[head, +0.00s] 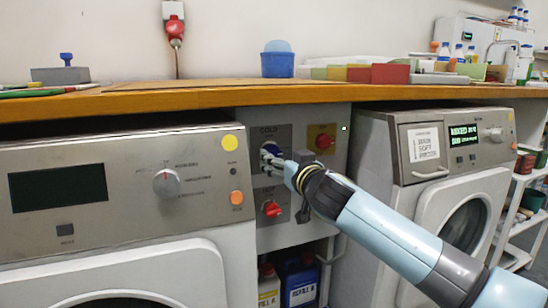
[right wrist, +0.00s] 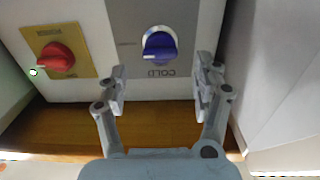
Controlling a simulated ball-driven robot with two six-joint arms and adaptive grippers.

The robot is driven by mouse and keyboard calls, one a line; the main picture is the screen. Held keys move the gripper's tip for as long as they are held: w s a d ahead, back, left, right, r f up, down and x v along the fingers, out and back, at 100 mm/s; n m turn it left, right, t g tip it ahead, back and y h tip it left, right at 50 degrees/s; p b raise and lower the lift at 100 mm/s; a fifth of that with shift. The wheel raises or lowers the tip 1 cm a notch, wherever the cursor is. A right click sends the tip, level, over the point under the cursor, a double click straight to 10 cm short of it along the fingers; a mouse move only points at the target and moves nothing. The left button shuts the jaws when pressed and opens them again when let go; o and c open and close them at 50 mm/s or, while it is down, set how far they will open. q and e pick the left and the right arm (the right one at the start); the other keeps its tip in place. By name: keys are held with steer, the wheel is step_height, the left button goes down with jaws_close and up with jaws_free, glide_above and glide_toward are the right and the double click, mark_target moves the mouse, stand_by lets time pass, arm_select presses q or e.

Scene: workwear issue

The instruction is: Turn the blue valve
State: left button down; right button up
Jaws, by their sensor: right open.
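The blue valve (right wrist: 159,46) is a round knob on a grey plate marked COLD, which appears upside down in the right wrist view. A white line on the knob runs toward its lower left there. In the head view the blue valve (head: 270,149) is partly hidden by my right gripper (head: 271,160), which is at the panel between the two machines. In the right wrist view my right gripper (right wrist: 162,80) is open and empty. Its fingers are spread wider than the knob, one on each side, with the knob above the line between the tips. I see no contact. My left gripper is not in view.
A red knob (head: 323,141) on a yellow plate is at the valve's upper right, and another red knob (head: 271,209) is below. Washing machines (head: 120,210) flank the panel. A wooden worktop (head: 200,96) overhangs it. Bottles (head: 300,284) stand beneath.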

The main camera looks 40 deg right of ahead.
mark_target(275, 153)
steer(key=x, duration=0.5)
steer(key=shift+w+f+b, duration=0.1)
steer(key=shift+w+b, duration=0.2)
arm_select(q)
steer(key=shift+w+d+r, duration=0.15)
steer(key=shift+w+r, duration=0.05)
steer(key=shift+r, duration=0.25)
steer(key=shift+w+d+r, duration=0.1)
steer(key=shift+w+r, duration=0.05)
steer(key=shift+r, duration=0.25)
arm_select(e)
steer(key=c, duration=1.2)
